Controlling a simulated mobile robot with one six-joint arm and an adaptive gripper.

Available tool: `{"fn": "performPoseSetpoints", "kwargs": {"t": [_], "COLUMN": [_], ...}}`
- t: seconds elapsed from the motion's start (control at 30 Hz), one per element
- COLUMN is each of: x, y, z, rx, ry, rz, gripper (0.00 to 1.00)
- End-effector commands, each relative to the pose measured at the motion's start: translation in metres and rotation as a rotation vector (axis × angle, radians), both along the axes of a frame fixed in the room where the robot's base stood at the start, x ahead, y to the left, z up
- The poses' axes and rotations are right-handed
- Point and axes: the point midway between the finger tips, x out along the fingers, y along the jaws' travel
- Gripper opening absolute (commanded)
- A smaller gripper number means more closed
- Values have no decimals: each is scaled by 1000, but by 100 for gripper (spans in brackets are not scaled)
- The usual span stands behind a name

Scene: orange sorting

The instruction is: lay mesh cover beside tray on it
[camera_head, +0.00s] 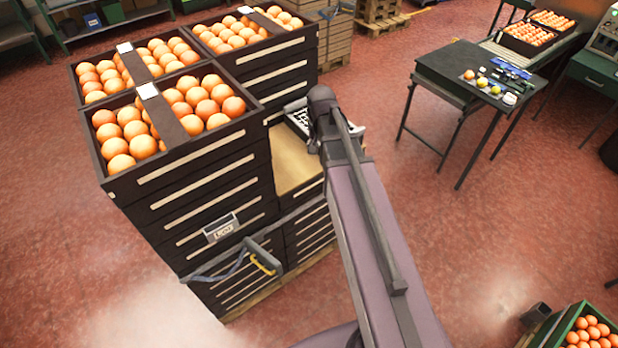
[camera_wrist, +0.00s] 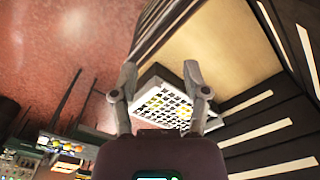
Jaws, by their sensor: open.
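A white mesh piece (camera_wrist: 165,106), which looks like the mesh cover, shows between and beyond the fingers of my gripper (camera_wrist: 160,70) in the wrist view. Yellowish patches show through its holes. In the head view part of a black-and-white grid (camera_head: 299,119) shows at the back of the bare wooden surface (camera_head: 290,160), partly behind my arm. My gripper is open, with its fingers spread above the mesh. I cannot tell whether they touch it. I cannot make out a separate tray; it may be under the mesh or hidden by my arm.
Tall stacks of dark crates (camera_head: 200,195) topped with oranges rise left of and behind the wooden surface; their walls stand close in the wrist view. A dark table (camera_head: 455,72) with small items stands at the right. Red floor between is open. A green crate (camera_head: 558,335) is at lower right.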

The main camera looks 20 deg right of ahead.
Motion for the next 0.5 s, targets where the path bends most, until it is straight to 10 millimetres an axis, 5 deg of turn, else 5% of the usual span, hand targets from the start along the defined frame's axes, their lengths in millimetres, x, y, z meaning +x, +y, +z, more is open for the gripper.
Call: {"fn": "performPoseSetpoints", "kwargs": {"t": [0.03, 0.2, 0.5], "x": [-32, -84, -106], "y": [17, 51, 66], "z": [0, 0, 0], "rx": [-2, -5, -7], "ry": [1, 6, 8], "rz": [87, 332, 465], "gripper": [60, 60, 60]}}
